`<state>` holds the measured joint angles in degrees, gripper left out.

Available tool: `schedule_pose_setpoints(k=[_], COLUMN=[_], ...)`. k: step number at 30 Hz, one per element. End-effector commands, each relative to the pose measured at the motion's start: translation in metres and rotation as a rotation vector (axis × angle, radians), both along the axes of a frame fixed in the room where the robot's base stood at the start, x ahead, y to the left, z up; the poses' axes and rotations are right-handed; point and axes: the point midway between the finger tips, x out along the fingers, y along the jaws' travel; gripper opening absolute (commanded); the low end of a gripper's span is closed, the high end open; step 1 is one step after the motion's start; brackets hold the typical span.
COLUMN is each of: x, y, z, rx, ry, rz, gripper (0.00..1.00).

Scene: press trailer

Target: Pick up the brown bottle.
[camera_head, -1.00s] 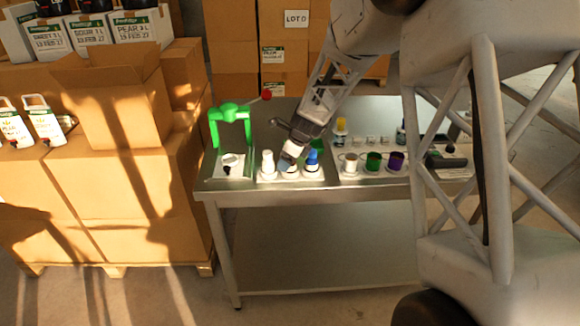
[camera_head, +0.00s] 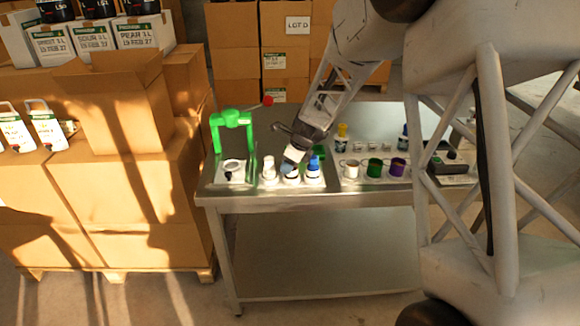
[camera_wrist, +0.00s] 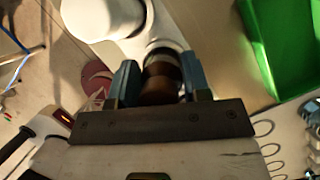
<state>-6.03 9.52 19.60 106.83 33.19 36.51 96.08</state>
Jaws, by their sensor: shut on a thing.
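The brown bottle (camera_wrist: 160,82) shows in the wrist view as a dark, brown round shape between the two blue fingers of my gripper (camera_wrist: 160,78). The fingers press on its sides. A pale round form is just beyond it; whether the bottle touches this form I cannot tell. In the head view my gripper (camera_head: 294,160) tilts down over the row of bottles at the front of the steel table (camera_head: 300,198). There the brown bottle cannot be made out clearly.
A white bottle (camera_head: 268,170) stands just left of my gripper and a blue-topped bottle (camera_head: 313,167) just right. A green press frame (camera_head: 231,120) is further left. Cups, such as a green one (camera_head: 374,168), stand to the right. Stacked cartons (camera_head: 130,225) are left of the table.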

Motion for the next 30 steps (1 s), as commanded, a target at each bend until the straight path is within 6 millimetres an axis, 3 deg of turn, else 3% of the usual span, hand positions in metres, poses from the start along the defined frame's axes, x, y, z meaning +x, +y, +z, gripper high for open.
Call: schedule_pose_setpoints(k=[9,30], x=[-0.001,-0.109], y=[0.0,-0.02], z=[0.034,0.041], rx=[0.0,0.0], ry=[-0.004,-0.002], rz=[0.001,-0.002], gripper=[0.17,0.17])
